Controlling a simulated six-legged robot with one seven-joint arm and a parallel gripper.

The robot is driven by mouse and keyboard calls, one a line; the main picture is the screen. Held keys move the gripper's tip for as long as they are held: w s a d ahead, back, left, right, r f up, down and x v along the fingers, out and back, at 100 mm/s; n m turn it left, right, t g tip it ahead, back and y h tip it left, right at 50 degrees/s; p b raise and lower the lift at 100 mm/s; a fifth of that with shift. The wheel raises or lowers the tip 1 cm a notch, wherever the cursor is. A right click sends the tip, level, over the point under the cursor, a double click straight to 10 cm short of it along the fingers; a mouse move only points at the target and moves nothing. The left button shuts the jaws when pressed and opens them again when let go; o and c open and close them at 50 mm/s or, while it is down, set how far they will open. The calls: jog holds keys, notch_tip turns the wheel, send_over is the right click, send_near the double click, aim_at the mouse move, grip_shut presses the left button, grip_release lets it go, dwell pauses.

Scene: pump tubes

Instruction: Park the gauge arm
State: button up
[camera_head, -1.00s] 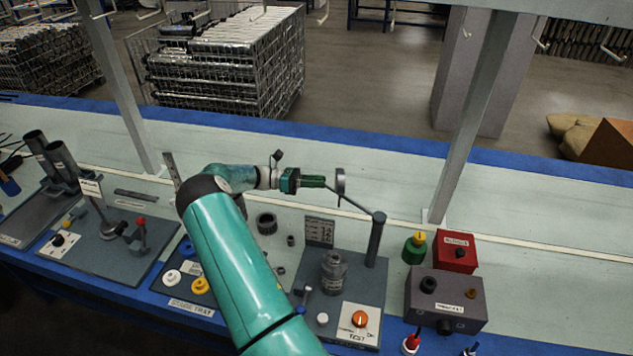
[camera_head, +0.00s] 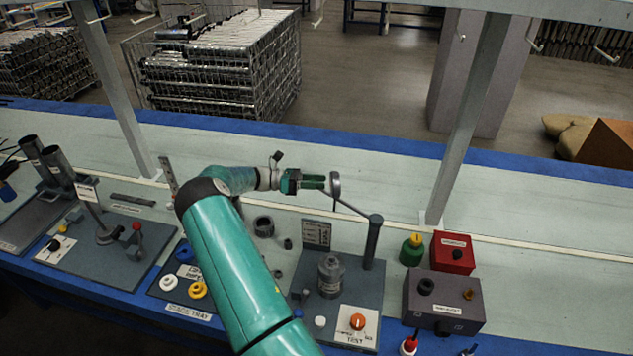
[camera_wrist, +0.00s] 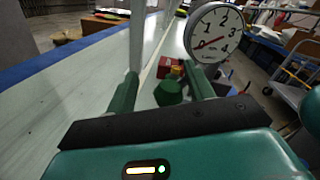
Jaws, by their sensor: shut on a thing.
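The gauge arm (camera_head: 352,207) is a thin rod that runs from the top of a dark upright post (camera_head: 372,242) up and left to a round gauge (camera_head: 336,191). The gauge is nearly edge-on in the head view. In the wrist view the gauge (camera_wrist: 213,32) shows its white face, numbers and a red needle, at the upper right beyond the fingers. My gripper (camera_head: 322,183) is shut on the gauge end of the arm, above the bench. The exact contact between fingers and gauge is hard to make out.
A test base (camera_head: 376,291) carries the post, a grey bottle (camera_head: 331,275) and an orange knob (camera_head: 357,322). A green bottle (camera_head: 411,250), a red box (camera_head: 452,252) and a dark box (camera_head: 441,301) stand to the right. A frame upright (camera_head: 468,115) rises behind. The bench behind the gauge is clear.

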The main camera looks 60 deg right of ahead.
jog(key=shift+w+a+f, duration=0.1)
jog(key=shift+a+f, duration=0.05)
jog(key=shift+f, duration=0.3)
jog(key=shift+w+a, duration=0.15)
jog(key=shift+w, duration=0.3)
jog(key=v, duration=1.2)
jog(key=shift+w+r, duration=0.3)
jog(key=shift+r, duration=0.1)
jog(key=shift+a, duration=0.1)
